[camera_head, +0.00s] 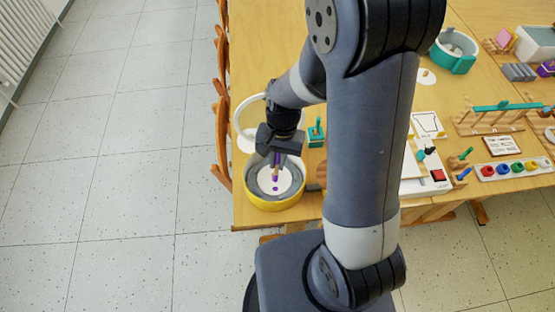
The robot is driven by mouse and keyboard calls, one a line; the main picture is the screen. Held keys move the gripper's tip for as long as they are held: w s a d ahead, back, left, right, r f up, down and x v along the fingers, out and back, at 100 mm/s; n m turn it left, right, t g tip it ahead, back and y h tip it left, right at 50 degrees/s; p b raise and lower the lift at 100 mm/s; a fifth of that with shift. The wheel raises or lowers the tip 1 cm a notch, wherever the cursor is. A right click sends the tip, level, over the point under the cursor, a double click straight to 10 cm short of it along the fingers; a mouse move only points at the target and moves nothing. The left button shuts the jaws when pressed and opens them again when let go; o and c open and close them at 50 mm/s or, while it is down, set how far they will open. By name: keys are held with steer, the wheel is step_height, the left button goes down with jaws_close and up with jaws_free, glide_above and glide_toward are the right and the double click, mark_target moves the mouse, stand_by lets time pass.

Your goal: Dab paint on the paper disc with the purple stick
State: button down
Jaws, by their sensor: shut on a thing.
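My gripper (276,157) hangs over the near left corner of the table and is shut on the purple stick (275,176), which points down. Below it is a yellow round bowl (249,200) with a grey inside. The white paper disc (287,186) lies in the bowl. A purple spot (275,189) shows on the disc just under the stick's tip. I cannot tell whether the tip touches the disc. The stick's upper part is hidden by my gripper.
A white ring-shaped thing (242,125) and a green block with a peg (316,138) stand behind the bowl. A paint tray with several colours (517,167) lies at the right. Chairs (221,95) line the left table edge. My arm hides the table's middle.

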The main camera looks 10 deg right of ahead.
mark_target(277, 155)
steer(key=shift+r+p, duration=1.6)
steer(key=shift+r, duration=0.65)
